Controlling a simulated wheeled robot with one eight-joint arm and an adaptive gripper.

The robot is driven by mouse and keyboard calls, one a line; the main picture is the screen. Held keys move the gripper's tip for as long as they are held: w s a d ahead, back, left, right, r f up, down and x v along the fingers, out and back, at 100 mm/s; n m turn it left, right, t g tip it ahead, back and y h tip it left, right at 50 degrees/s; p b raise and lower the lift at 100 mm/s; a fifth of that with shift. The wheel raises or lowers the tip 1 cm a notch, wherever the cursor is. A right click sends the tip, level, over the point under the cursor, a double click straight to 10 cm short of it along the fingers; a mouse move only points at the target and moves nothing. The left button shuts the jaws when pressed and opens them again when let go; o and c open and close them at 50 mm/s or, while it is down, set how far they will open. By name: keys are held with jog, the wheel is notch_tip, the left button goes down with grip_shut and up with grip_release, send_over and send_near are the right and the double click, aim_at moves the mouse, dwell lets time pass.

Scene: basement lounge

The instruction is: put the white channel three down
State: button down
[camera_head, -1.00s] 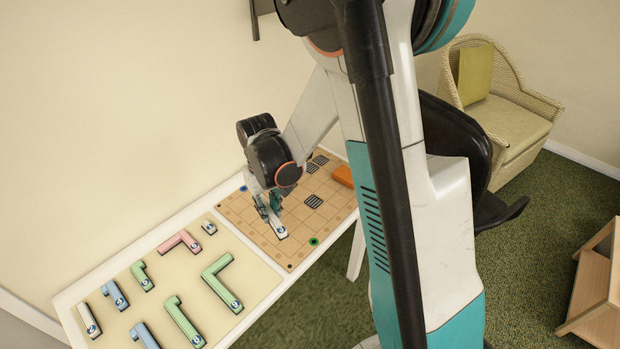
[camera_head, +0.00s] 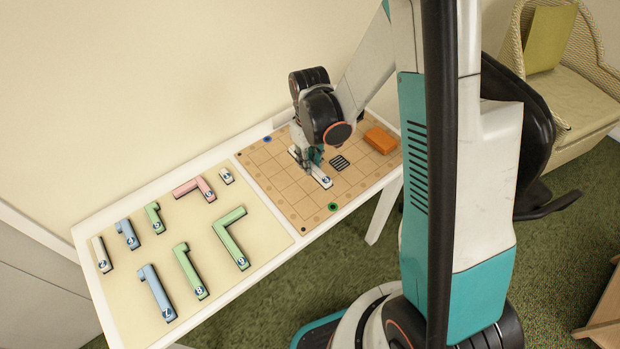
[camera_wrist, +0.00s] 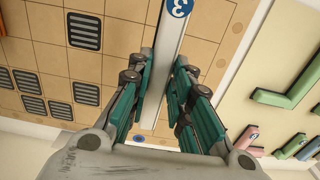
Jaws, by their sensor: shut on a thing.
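The white channel three (camera_head: 323,181) is a straight white bar with a blue disc marked 3 at its near end. My gripper (camera_head: 308,160) is shut on it over the tan grid board (camera_head: 288,192). In the wrist view the channel (camera_wrist: 166,45) runs lengthwise between the fingers of my gripper (camera_wrist: 164,68), its disc at the top edge. The channel lies level, at or just above the board; I cannot tell whether it touches. My wrist hides part of its far end in the head view.
A dark slotted tile (camera_head: 339,162) lies right of the channel; several show in the wrist view. An orange block (camera_head: 380,140) is at the board's right. A green ring (camera_head: 333,207) and blue ring (camera_head: 267,139) mark the edges. Coloured numbered channels fill the cream panel (camera_head: 215,272) at left.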

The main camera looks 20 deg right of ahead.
aim_at(310, 183)
jog(key=shift+f+b, duration=1)
jog(key=shift+f, duration=2.5)
jog(key=shift+f, duration=0.2)
jog(key=c, duration=1.4)
grip_release()
jog(key=shift+c, duration=0.2)
jog(key=shift+r, duration=0.1)
jog(key=shift+r, duration=0.1)
